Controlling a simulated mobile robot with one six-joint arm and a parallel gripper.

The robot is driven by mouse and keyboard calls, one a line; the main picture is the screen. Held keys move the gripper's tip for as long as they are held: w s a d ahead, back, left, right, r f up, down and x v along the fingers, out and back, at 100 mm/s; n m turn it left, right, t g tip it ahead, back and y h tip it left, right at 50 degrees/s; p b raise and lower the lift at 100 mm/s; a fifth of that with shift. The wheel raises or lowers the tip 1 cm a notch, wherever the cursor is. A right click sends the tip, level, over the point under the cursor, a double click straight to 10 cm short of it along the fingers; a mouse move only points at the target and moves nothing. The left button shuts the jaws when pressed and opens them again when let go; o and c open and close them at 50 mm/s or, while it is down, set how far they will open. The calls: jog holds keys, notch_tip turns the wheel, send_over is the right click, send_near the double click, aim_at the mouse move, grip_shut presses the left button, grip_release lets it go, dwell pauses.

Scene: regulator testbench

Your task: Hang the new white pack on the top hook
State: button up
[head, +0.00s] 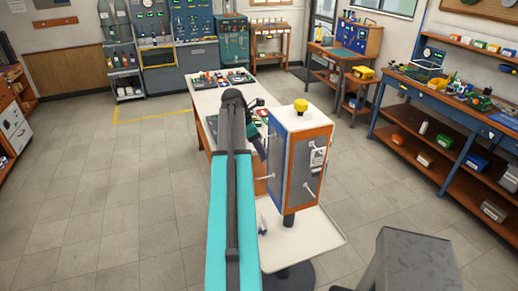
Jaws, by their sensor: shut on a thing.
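A white pack-like item (318,157) sits against the orange-framed right face of the upright cabinet (292,120), in the upper half. A pale rod like a hook (309,190) sticks out below it on the same face. I cannot tell which item is the new white pack. My teal and grey arm reaches up the middle of the picture, with its wrist joints close to the left of the cabinet. My gripper's jaws and anything in them are hidden behind the arm.
A yellow knob (300,104) tops the cabinet, which stands on a post above a white tray (318,243). A long white table (212,99) stands behind. Floor is clear at left.

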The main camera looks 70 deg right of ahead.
jog(key=o, duration=1.1)
jog(key=shift+r, duration=0.1)
jog(key=shift+b+v, duration=2.4)
jog(key=shift+v, duration=4.45)
jog(key=shift+w, duration=0.15)
